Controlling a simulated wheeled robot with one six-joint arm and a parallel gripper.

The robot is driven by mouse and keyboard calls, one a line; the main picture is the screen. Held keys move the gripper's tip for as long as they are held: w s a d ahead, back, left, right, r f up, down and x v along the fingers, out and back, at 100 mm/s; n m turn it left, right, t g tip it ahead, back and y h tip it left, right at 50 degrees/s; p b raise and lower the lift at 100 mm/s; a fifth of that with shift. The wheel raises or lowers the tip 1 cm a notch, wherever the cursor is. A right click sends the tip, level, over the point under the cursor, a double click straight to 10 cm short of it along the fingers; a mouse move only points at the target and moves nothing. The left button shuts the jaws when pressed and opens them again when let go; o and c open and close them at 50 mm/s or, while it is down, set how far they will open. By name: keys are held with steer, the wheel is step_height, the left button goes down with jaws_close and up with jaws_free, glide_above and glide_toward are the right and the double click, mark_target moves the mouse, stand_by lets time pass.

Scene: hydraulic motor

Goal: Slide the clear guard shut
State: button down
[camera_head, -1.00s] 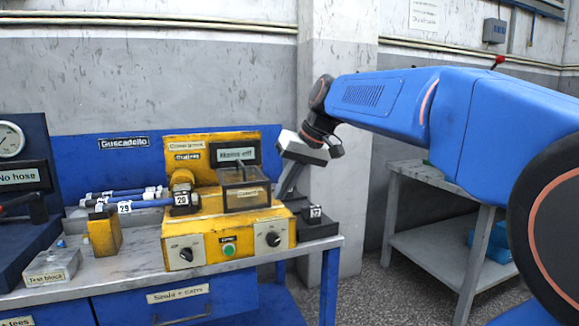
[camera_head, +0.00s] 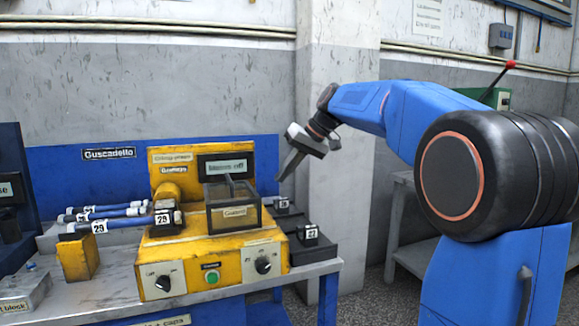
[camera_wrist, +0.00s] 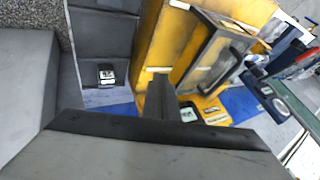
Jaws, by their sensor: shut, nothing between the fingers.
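The clear guard (camera_head: 233,212) is a see-through box with a dark frame and a small label, on top of the yellow machine (camera_head: 212,250). I see no clear contact with the guard. In the wrist view the guard (camera_wrist: 216,58) shows right of my shut fingers, beside the yellow body.
Blue hoses (camera_head: 110,216) with number tags lie left of the machine. Dark blocks with tags (camera_head: 307,232) stand at its right on the bench. A pillar (camera_head: 335,180) rises behind my gripper. A second table (camera_head: 405,253) stands at the right.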

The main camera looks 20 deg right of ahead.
mark_target(205, 193)
steer(key=a+f, duration=0.1)
steer(key=w+a+f, duration=0.1)
steer(key=a, duration=0.1)
steer(key=a+f, duration=0.1)
steer(key=shift+w+a+f, duration=0.25)
steer(key=shift+w+f, duration=0.05)
steer(key=shift+a, duration=0.85)
steer(key=a, duration=1.6)
steer(key=shift+a, duration=0.3)
